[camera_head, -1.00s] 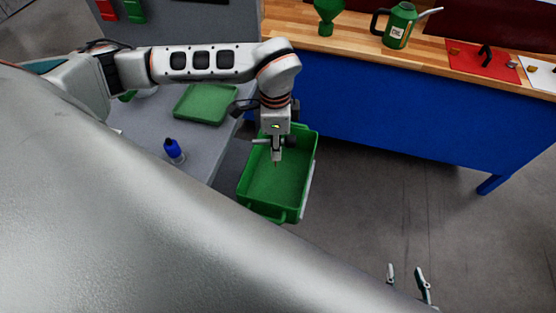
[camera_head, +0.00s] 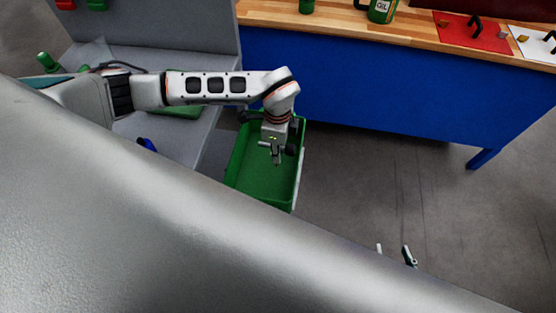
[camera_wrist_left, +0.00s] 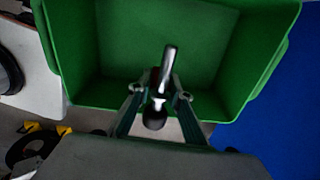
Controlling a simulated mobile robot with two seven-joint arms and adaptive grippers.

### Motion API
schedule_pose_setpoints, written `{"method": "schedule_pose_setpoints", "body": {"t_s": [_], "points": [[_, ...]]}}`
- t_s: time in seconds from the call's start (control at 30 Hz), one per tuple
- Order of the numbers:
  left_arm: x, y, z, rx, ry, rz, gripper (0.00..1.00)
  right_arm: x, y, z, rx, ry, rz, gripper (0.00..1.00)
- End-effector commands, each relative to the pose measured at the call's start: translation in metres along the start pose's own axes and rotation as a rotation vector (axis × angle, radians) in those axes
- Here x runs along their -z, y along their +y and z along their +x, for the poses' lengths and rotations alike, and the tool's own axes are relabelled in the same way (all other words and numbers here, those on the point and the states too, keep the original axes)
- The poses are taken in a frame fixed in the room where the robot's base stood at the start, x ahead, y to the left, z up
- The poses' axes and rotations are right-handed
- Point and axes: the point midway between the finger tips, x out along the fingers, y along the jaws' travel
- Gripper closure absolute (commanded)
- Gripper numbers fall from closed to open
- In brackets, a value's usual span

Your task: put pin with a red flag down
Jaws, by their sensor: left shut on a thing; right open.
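A metallic pin (camera_wrist_left: 168,65) with a dark rounded end is held between the fingers of my left gripper (camera_wrist_left: 158,92) in the left wrist view. A small dark red patch shows beside it, but I cannot make out a flag shape. In the head view my left gripper (camera_head: 277,156) points down over the green bin (camera_head: 248,165); the pin is too small to make out there. The bin's inside also shows beyond the fingers in the left wrist view (camera_wrist_left: 215,45), and looks empty. My right gripper (camera_head: 396,254) is open and empty over the floor at the lower right.
A blue workbench (camera_head: 380,85) with a wooden top stands behind, carrying an oil can (camera_head: 382,10) and a red mat (camera_head: 470,32). A grey bench (camera_head: 205,130) with a green tray (camera_head: 178,112) is left of the bin. Floor on the right is clear.

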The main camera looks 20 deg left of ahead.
Motion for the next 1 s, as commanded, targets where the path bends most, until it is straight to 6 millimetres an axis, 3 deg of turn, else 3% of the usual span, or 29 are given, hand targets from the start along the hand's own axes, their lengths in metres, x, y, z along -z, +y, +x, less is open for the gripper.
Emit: {"method": "schedule_pose_setpoints", "body": {"t_s": [0.27,0.5,0.9,0.93,1.0], "points": [[0.000,0.000,0.020,-0.001,0.000,-0.001,1.00,-0.003,-0.001,0.002,0.000,-0.001,0.001,0.58],[0.000,0.001,0.054,-0.003,0.000,-0.001,1.00,-0.007,-0.001,0.004,0.001,-0.002,0.001,0.58],[0.000,0.000,0.058,0.000,0.001,-0.001,1.00,-0.006,-0.001,0.005,0.000,0.000,-0.001,0.58],[0.000,0.000,0.059,0.000,0.001,-0.001,0.79,-0.006,-0.001,0.005,0.000,0.000,-0.001,0.58],[0.000,0.000,0.058,0.000,0.001,-0.001,0.64,-0.006,-0.001,0.004,0.000,0.000,-0.001,0.58]]}}
